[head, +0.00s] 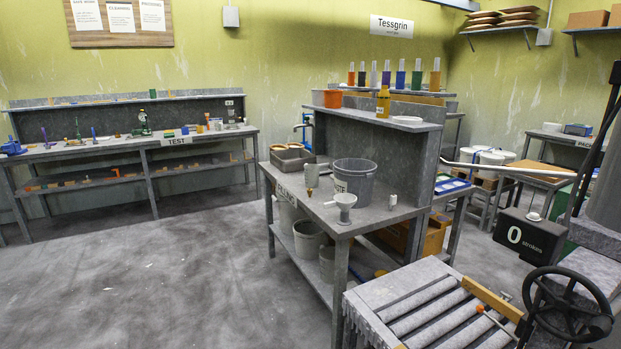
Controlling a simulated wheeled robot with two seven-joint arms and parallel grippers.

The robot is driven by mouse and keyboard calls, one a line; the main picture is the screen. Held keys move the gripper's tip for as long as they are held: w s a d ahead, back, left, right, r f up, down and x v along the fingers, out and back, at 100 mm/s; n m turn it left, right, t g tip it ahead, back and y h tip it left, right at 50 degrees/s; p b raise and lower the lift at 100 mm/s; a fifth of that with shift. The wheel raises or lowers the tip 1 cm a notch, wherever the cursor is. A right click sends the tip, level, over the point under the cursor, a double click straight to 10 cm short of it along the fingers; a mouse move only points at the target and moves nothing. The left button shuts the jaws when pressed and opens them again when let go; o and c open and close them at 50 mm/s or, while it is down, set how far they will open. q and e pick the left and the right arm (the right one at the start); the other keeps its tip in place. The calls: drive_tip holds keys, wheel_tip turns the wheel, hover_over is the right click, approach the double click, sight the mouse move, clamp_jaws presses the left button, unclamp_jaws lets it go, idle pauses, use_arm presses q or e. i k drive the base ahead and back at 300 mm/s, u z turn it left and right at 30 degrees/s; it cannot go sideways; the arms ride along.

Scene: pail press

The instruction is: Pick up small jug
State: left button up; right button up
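On the grey filling table (372,226) I see several small vessels, and I cannot tell for sure which is the small jug. A small grey vessel with a brownish top (312,176) stands near the table's left edge, beside the large grey pail (354,179). A small white item (392,201) stands to the right of the pail. Neither of my grippers is in view.
A raised shelf (388,121) with a yellow bottle (383,103) backs the table. A roller conveyor (430,308) and black handwheel (568,305) stand at front right. A test bench (100,149) lines the left wall. The floor at left is open.

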sight(312, 171)
drive_tip(key=k, duration=0.65)
drive_tip(key=u, duration=0.65)
drive_tip(key=i, duration=2.35)
drive_tip(key=z, duration=0.25)
